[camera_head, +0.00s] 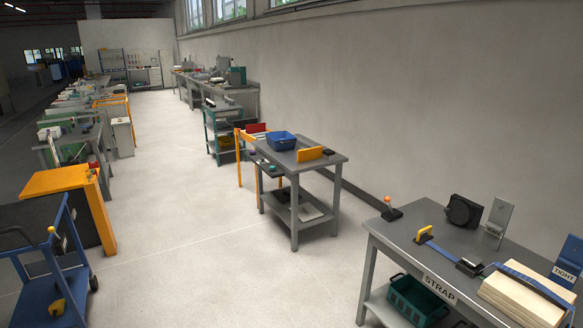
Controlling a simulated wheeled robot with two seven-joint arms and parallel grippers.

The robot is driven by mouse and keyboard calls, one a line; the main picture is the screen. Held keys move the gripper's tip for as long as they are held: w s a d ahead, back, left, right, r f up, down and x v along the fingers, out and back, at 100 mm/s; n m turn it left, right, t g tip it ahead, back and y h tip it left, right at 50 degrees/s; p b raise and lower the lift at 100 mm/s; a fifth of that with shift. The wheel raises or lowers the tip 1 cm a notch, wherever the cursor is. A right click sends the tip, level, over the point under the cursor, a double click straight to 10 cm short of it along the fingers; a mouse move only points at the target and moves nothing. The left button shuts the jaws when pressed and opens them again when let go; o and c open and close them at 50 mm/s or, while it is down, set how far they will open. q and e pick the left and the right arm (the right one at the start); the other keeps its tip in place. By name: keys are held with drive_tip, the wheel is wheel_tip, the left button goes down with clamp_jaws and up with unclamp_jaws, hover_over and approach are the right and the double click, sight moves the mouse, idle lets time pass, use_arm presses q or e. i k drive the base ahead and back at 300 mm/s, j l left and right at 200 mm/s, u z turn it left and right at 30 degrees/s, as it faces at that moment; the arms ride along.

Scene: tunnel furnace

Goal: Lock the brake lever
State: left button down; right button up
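Neither of my grippers is in view. No part carries a brake label that I can read, so I cannot tell which is the brake lever. A blue trolley (38,285) stands at the lower left, cut off by the picture edge. A yellow knob (51,230) is on its frame, and a yellow pedal-like part (57,307) sits low on its deck. A short lever with an orange ball knob (388,203) stands at the left end of the strap table (375,231) at the right. I cannot tell whether either is locked.
The strap table holds a yellow handle (424,234), blue strap (440,249), black round device (462,211) and wooden boards (522,295). A green crate (417,300) sits below. A grey table (318,169) with a blue bin (281,141) stands mid-room. The central floor (190,240) is clear.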

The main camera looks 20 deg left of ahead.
sight(51, 230)
drive_tip(key=i+j+u, duration=0.25)
drive_tip(key=i+u, duration=0.7)
drive_tip(key=i, duration=0.25)
drive_tip(key=i+l+u, duration=0.3)
drive_tip(key=i+u, duration=0.2)
drive_tip(key=i+j+u, duration=0.25)
drive_tip(key=i, duration=0.25)
drive_tip(key=i+j+u, duration=0.25)
drive_tip(key=i, duration=0.3)
drive_tip(key=i+u, duration=0.2)
drive_tip(key=i, duration=0.35)
